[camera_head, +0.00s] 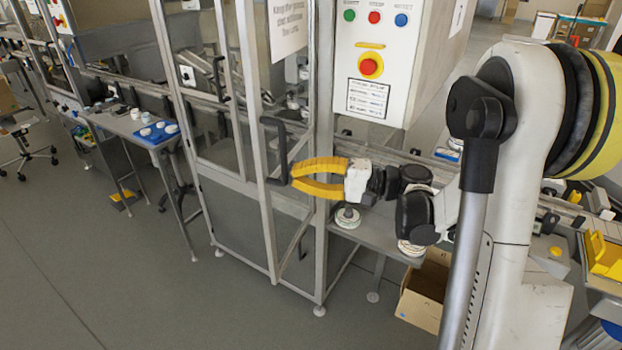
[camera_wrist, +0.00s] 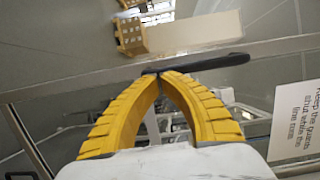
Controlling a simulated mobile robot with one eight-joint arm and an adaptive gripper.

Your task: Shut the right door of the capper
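The capper's right door (camera_head: 257,150) is a clear panel in a grey metal frame. It stands at an angle to the capper's front, so it looks ajar. Its black handle (camera_head: 274,150) is on the frame bar, and it also shows in the wrist view (camera_wrist: 215,62). My gripper (camera_head: 292,177) has yellow fingers, level with the handle's lower end and just right of it. In the wrist view the fingertips (camera_wrist: 158,74) come together at the handle's near end. I cannot tell whether they touch or pinch it.
The control panel (camera_head: 373,60) with coloured buttons is above my gripper. A table with a blue tray (camera_head: 156,133) stands to the left. A cardboard box (camera_head: 424,296) is on the floor below right. The floor in front is clear.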

